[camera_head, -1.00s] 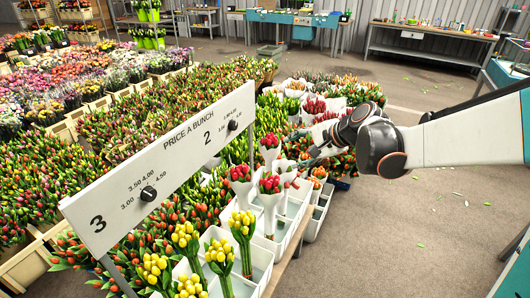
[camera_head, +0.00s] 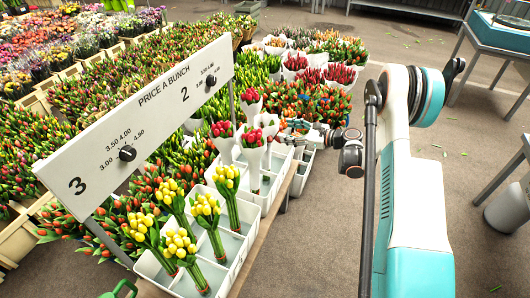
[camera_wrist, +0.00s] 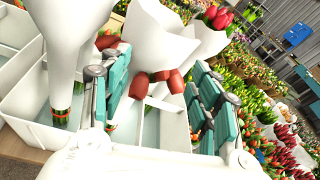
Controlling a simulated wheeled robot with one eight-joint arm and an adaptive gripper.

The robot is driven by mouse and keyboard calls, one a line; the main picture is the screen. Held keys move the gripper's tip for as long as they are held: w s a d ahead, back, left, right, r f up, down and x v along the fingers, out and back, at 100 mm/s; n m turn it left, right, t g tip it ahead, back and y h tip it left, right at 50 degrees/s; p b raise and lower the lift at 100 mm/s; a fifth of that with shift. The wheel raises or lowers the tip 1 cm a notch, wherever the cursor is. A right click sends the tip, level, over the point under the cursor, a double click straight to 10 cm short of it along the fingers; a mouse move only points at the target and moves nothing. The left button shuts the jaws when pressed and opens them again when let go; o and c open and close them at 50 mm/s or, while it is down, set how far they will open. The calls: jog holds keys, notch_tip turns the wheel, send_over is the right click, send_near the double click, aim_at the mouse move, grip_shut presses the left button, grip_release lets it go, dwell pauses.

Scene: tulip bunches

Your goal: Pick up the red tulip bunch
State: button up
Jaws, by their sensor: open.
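Several red tulip bunches in white paper cones stand in the white bins in the head view; the front one (camera_head: 252,155) and its left neighbour (camera_head: 222,130) show their red heads. My gripper (camera_head: 292,128) is just right of these cones, partly hidden. In the wrist view, my gripper (camera_wrist: 152,80) has its teal fingers spread apart. A white paper cone (camera_wrist: 158,32) is ahead of the gap between them; I cannot tell whether they touch it. Another cone (camera_wrist: 65,40) is left of the fingers, and red tulip heads (camera_wrist: 218,17) show at the top.
White divided bins (camera_head: 240,250) hold yellow tulip bunches (camera_head: 205,208) in front. A price board (camera_head: 145,115) stands left of the wrapped bunches. More tulips (camera_head: 310,100) are crowded behind my gripper. The floor (camera_head: 310,235) to the right is clear.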

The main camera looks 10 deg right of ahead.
aim_at(267, 145)
notch_tip(267, 145, down, 10)
jog(key=s+d+m+t+y, duration=0.2)
jog(key=s+d+m, duration=0.1)
jog(key=b+x, duration=0.1)
jog(key=x, duration=0.3)
jog(key=b+x, duration=0.1)
jog(key=x, duration=0.4)
jog(key=s+a+f+b+x, duration=0.1)
jog(key=x, duration=0.3)
jog(key=shift+w+a, duration=0.1)
jog(key=shift+w, duration=0.05)
jog(key=shift+w+a, duration=0.2)
jog(key=shift+r, duration=0.1)
grip_shut()
